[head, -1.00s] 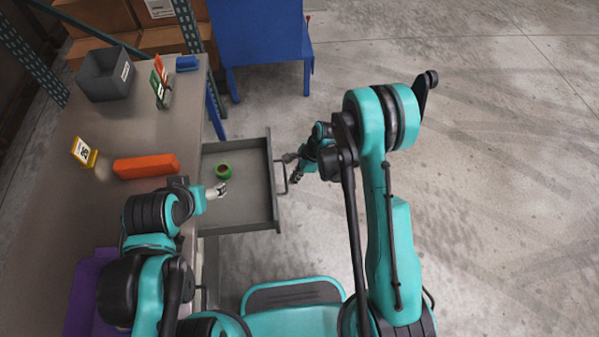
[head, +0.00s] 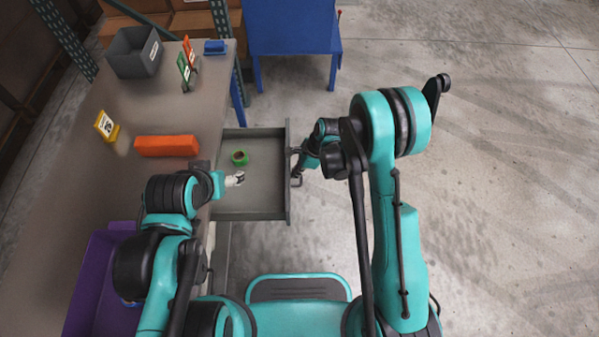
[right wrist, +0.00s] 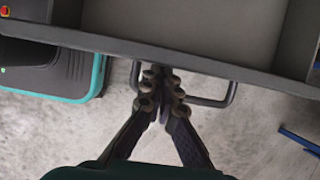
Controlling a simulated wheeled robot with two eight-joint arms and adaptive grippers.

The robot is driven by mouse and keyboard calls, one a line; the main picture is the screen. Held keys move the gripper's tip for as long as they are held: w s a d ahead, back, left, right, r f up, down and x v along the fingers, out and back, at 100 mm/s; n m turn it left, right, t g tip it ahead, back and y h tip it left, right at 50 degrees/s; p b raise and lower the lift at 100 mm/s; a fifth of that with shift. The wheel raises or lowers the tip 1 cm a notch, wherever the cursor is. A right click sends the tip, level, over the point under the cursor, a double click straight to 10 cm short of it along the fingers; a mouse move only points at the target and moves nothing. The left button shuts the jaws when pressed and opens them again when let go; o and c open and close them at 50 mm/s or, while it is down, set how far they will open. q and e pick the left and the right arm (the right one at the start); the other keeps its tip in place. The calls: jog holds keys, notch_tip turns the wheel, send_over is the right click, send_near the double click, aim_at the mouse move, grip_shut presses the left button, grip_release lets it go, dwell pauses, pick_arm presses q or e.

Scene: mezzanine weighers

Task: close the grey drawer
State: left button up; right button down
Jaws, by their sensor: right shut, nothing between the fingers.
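The grey drawer (head: 262,205) stands pulled out from the bench in the head view. Its front rim (right wrist: 215,65) crosses the upper part of the right wrist view. A dark bar handle (right wrist: 232,92) sticks out from the front. My right gripper (right wrist: 161,82) is shut and empty, its fingertips at the handle, close to the drawer front; contact is unclear. It also shows beside the drawer front in the head view (head: 297,166). My left arm reaches over the bench edge by the drawer's near left side; its fingers are not clearly visible.
A green ring (head: 240,158) and a small white item (head: 235,179) show in the drawer. The bench holds an orange block (head: 167,146), a grey bin (head: 134,53) and a purple container (head: 88,290). A blue table (head: 292,30) stands behind. Floor to the right is clear.

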jog(key=a+b, duration=0.2)
jog(key=a, duration=2)
jog(key=shift+a, duration=0.3)
